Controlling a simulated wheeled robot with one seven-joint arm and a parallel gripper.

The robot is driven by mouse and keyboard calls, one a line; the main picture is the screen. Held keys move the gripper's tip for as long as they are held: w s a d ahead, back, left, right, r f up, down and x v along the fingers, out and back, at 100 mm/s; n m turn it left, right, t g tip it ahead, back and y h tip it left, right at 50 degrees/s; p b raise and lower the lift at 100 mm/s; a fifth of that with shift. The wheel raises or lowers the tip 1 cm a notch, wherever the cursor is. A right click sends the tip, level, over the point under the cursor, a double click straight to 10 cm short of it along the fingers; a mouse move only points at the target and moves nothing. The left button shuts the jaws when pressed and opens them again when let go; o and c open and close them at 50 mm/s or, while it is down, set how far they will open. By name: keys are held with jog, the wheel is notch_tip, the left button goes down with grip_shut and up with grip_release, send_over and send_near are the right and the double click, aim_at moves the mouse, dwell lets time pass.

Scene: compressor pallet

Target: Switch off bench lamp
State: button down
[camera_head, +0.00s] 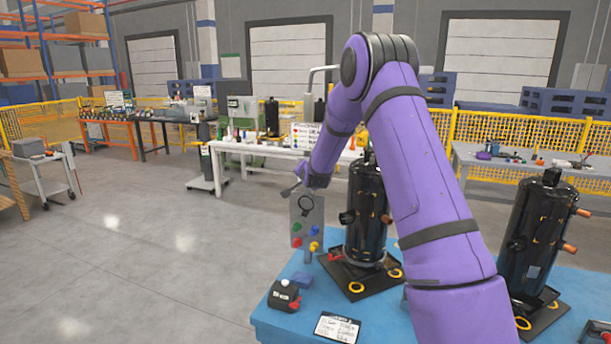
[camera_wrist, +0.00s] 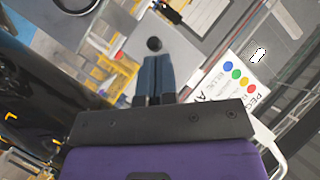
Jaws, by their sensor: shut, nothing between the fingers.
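My gripper (camera_head: 290,192) is at the end of my purple arm, in front of the black compressor and near the top of a small grey panel (camera_head: 320,213). The panel carries a dark ring and several coloured knobs. In the wrist view my dark fingers (camera_wrist: 155,58) are together and empty. A round black knob (camera_wrist: 153,44) on a grey surface lies just beyond their tips; I cannot tell whether they touch it. A pale bent arm (camera_head: 318,70), possibly the bench lamp, rises by the white bench; its head and lit state are unclear. No lamp switch can be identified for certain.
Black compressors (camera_head: 366,210) (camera_head: 535,235) stand on the blue pallet (camera_head: 385,325). A black box (camera_head: 284,297) with a red part and a label card (camera_head: 337,327) lie at its front. A coloured-dot sign (camera_wrist: 240,85) is beside the fingers.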

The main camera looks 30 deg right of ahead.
jog(key=shift+r, duration=0.8)
